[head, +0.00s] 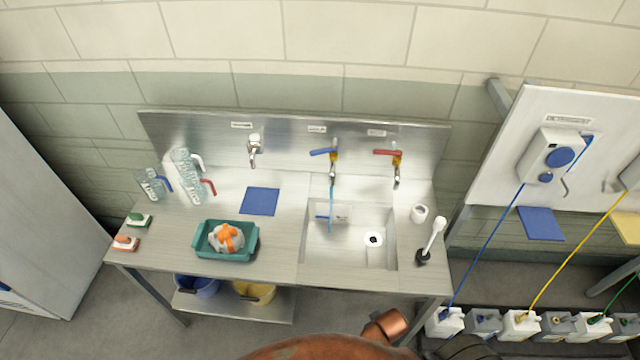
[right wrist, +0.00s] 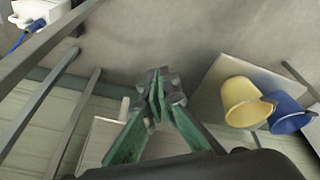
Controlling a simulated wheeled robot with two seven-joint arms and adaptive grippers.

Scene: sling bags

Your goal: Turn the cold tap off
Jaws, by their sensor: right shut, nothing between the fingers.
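The cold tap (head: 333,160) with a blue lever is on the steel back panel above the sink (head: 348,250). Its lever points left, and a thin blue stream of water (head: 330,212) runs from its spout into the sink. The hot tap (head: 396,165) with a red lever is to its right, its lever also pointing left; I see no water from it. My right gripper (right wrist: 158,98) shows in the right wrist view, shut and empty, with floor behind it and away from the taps. My left gripper is in neither view.
A third tap (head: 254,146), clear jugs (head: 186,178), a blue mat (head: 260,201) and a teal tray (head: 205,252) are left of the sink. A brush (head: 433,240) and white cup (head: 419,213) stand right. Yellow (right wrist: 247,103) and blue (right wrist: 291,117) buckets are low down.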

